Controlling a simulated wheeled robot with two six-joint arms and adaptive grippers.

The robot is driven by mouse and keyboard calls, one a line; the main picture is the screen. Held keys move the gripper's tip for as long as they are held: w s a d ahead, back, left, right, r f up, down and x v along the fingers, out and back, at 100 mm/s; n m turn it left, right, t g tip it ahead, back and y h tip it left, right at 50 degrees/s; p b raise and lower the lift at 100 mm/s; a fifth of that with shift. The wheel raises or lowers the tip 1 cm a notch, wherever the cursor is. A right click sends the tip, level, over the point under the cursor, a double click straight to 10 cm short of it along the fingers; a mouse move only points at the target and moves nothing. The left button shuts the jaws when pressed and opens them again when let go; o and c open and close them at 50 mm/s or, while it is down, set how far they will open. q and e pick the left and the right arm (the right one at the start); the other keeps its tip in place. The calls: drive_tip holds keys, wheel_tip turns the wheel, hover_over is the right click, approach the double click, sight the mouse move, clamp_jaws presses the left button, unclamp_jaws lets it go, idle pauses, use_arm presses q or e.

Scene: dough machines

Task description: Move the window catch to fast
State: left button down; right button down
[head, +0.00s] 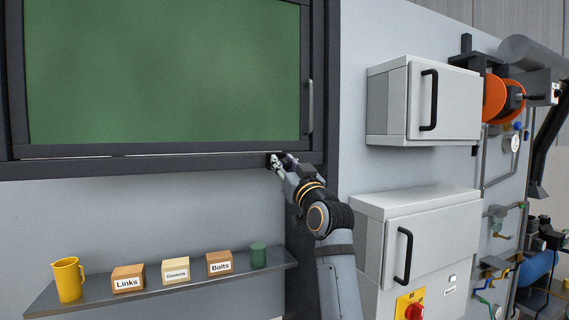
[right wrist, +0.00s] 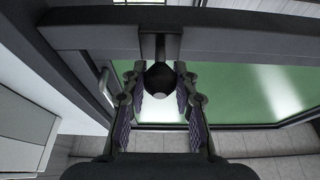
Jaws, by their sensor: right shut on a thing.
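The window (head: 165,72) is a green pane in a dark frame at the upper left of the head view. My right gripper (head: 277,160) is at the bottom rail of this frame, near its right corner. In the right wrist view the window catch (right wrist: 160,78) is a dark round knob on a short stem below the dark rail. The fingers of my right gripper (right wrist: 160,100) stand on either side of the knob and are shut on it. In the head view the gripper mostly hides the catch. My left gripper is not in view.
A grey upright handle (head: 310,105) is on the window's right side. A shelf (head: 190,289) below carries a yellow jug (head: 68,279), labelled boxes and a green cylinder (head: 258,255). Two grey cabinets (head: 445,102) (head: 440,240) with black handles stand right of my right arm.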

sight(277, 155)
drive_tip(key=r+g+p, duration=0.2)
drive_tip(key=p, duration=0.2)
drive_tip(key=shift+g+h, duration=0.3)
drive_tip(key=shift+h, duration=0.1)
drive_tip(key=shift+w+r+g+p, duration=0.15)
drive_tip(key=shift+g+p, duration=0.4)
drive_tip(key=shift+g, duration=0.15)
drive_tip(key=shift+w+a+r+g+h, duration=0.15)
drive_tip(key=shift+g+h, duration=0.15)
drive_tip(key=shift+g, duration=0.35)
drive_tip(key=shift+w+r+g+h, duration=0.2)
drive_tip(key=shift+g+h, duration=0.1)
drive_tip(key=shift+g, duration=0.4)
drive_tip(key=shift+w+a+r+g+h, duration=0.15)
drive_tip(key=shift+g+h, duration=0.15)
drive_tip(key=shift+g, duration=0.35)
drive_tip(key=shift+d, duration=0.1)
drive_tip(key=c, duration=1)
unclamp_jaws()
drive_tip(key=shift+c, duration=0.2)
drive_tip(key=v, duration=1.2)
drive_tip(key=shift+r, duration=0.2)
